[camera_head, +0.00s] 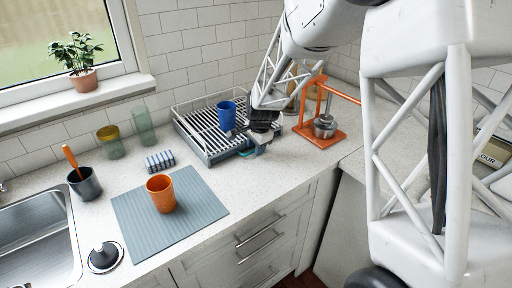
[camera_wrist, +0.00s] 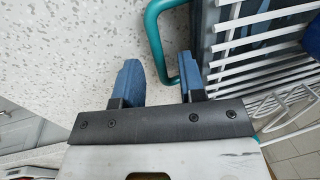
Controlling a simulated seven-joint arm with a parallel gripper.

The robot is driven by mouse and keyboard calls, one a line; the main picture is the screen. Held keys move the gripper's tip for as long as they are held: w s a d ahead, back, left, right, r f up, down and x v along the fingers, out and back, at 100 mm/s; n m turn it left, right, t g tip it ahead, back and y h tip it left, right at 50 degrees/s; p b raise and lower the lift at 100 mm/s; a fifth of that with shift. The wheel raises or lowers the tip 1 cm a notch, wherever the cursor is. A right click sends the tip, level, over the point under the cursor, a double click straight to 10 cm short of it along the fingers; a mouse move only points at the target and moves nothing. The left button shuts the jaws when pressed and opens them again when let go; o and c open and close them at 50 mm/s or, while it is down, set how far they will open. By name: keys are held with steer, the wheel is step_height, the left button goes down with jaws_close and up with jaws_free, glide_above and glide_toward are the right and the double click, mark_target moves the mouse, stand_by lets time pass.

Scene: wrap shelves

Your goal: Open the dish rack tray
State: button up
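The dish rack (camera_head: 185,122) stands on the counter against the tiled wall, with white wires over a grey tray (camera_head: 212,157). A teal handle (camera_wrist: 153,32) sticks out from the tray's side in the wrist view; a bit of it shows at the rack's front right in the head view (camera_head: 247,153). My gripper (camera_wrist: 160,66) is open, its two blue fingers apart with part of the teal handle showing between them. I cannot tell whether a finger touches it. In the head view my gripper (camera_head: 257,142) is partly hidden by my wrist.
A blue cup (camera_head: 227,115) stands in the rack. An orange stand with a metal pot (camera_head: 324,127) is close on the right. An orange cup (camera_head: 161,194) stands on a grey mat (camera_head: 205,203) in front.

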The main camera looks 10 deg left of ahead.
steer(key=shift+f, duration=0.25)
steer(key=shift+c, duration=0.2)
jaws_close()
steer(key=s+d, duration=1)
steer(key=shift+s+d+r, duration=0.1)
steer(key=shift+s+d, duration=0.05)
steer(key=shift+d, duration=0.1)
stand_by(0.5)
steer(key=shift+o, duration=0.2)
jaws_free()
